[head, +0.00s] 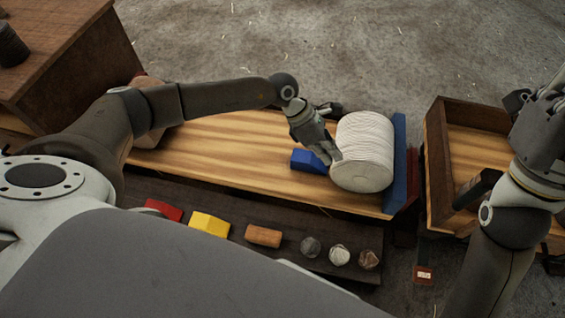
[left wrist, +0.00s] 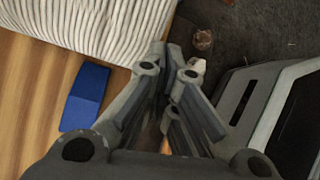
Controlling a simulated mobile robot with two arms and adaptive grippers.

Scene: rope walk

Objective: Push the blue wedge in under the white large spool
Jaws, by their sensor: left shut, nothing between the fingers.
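The white large spool (head: 365,150) lies on its side on the wooden bench, against a blue board on its right. The blue wedge (head: 306,160) lies on the bench just left of the spool. In the left wrist view the wedge (left wrist: 87,97) sits close below the ribbed spool (left wrist: 90,25); whether they touch is unclear. My left gripper (head: 335,157) is shut and empty, its tips low by the spool's near left side, right of the wedge and partly covering the gap. My right gripper (head: 540,105) is at the right edge, its fingers unclear.
A wooden crate (head: 436,160) stands right of the bench. The bench left of the wedge is mostly clear.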

